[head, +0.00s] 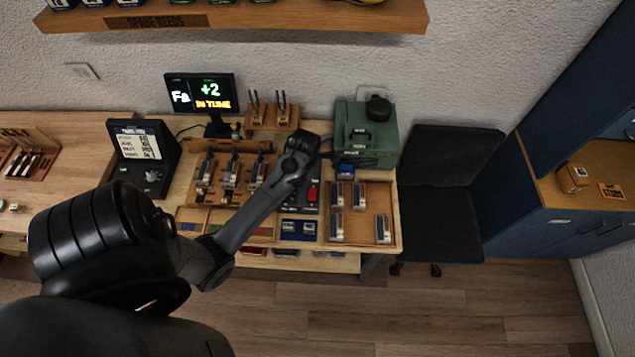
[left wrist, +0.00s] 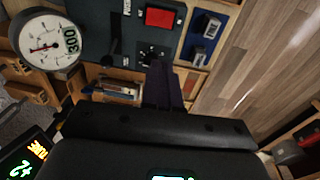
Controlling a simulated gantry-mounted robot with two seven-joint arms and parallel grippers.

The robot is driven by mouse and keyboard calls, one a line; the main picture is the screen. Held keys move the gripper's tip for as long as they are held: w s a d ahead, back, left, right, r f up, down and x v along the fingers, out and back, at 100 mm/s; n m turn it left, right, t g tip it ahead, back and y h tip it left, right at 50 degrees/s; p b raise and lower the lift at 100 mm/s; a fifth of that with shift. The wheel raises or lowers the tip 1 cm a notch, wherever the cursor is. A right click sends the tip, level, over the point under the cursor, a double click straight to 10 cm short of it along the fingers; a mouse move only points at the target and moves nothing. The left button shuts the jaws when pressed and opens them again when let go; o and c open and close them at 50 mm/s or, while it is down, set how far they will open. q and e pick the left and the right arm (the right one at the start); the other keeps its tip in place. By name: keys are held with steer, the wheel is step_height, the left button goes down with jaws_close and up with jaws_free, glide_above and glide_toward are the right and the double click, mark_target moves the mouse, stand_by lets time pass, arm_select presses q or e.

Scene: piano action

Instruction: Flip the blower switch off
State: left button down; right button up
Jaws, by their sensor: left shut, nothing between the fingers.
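A dark control panel (left wrist: 188,38) carries a red rocker (left wrist: 160,17), a small toggle (left wrist: 150,53) and a black lever (left wrist: 116,46). I cannot read which one is labelled for the blower. In the head view the red rocker (head: 313,193) shows just right of my left forearm, which hides part of the panel. My left gripper (left wrist: 158,72) is shut and empty, its fingertips close to the small toggle in the left wrist view. I cannot tell whether they touch it. In the head view its fingers are hidden by the arm. My right gripper is out of view.
A round gauge (left wrist: 45,38) reading 300 stands beside the panel. A green case (head: 378,150) is at the back right of the bench. A wooden tray (head: 362,222) with several parts lies right of the panel. A lit tuning screen (head: 201,94) stands at the back.

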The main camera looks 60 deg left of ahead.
arm_select(q)
steer(key=shift+w+r+t, duration=0.4)
steer(key=shift+w+r, duration=0.5)
steer(key=shift+w, duration=0.25)
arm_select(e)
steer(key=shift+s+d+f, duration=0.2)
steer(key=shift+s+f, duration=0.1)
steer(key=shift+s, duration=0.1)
arm_select(q)
steer(key=shift+f, duration=0.1)
glide_toward(312, 191)
steer(key=f, duration=0.3)
steer(key=f+p, duration=0.1)
steer(key=f, duration=0.1)
steer(key=shift+w+a, duration=0.25)
steer(key=shift+a, duration=0.05)
steer(key=shift+f, duration=0.85)
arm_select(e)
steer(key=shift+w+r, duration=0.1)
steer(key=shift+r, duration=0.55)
